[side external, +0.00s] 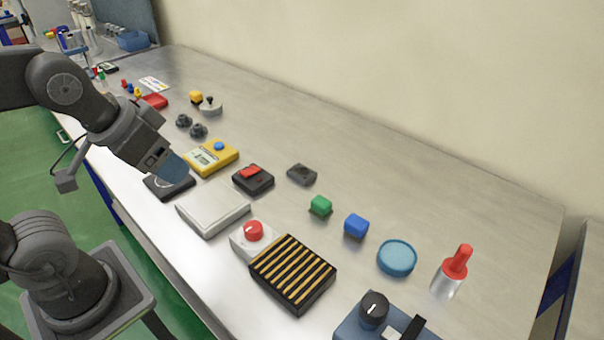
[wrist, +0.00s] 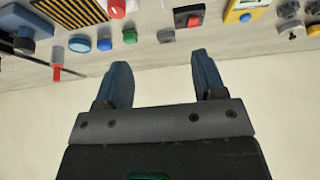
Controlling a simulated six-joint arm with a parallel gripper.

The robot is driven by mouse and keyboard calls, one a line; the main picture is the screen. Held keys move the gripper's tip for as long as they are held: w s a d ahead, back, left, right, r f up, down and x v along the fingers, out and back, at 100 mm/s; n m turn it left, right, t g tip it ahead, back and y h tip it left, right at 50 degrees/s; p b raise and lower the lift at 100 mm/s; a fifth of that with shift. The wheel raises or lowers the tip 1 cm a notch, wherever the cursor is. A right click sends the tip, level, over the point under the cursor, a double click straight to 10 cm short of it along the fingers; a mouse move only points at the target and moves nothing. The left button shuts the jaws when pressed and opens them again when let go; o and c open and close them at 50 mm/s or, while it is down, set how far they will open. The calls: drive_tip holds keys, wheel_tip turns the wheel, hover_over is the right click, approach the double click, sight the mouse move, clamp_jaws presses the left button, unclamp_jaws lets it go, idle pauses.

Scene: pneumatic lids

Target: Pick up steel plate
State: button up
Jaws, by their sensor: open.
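The steel plate looks to be the flat, light grey square (side external: 212,207) lying on the bench in the side view. In the wrist view a pale piece of it seems to show at the top edge (wrist: 155,6), mostly cut off. My gripper (side external: 178,174) is above the bench, up and to the left of the plate in the side view, apart from it. In the wrist view its two blue fingers (wrist: 160,62) are spread wide with nothing between them.
A dark flat item (side external: 168,188) lies under my gripper, partly hidden. Close around the plate are a yellow meter (side external: 211,158), a black box with red switch (side external: 253,179), a red-knobbed white box (side external: 253,240) and a slatted black block (side external: 292,274). The bench's wall side is clear.

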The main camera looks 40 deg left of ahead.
drive_tip(key=shift+o, duration=1.2)
drive_tip(key=w+r+m+g, duration=0.3)
drive_tip(key=w+m, duration=0.5)
drive_tip(key=w, duration=0.6)
drive_tip(key=m+g, duration=0.3)
drive_tip(key=m, duration=0.7)
hover_over(302, 171)
drive_tip(key=f, duration=1.7)
drive_tip(key=shift+d+f, duration=0.1)
drive_tip(key=shift+d, duration=0.1)
drive_tip(key=shift+a+f, duration=0.2)
drive_tip(key=shift+f, duration=2.5)
drive_tip(key=shift+c, duration=0.2)
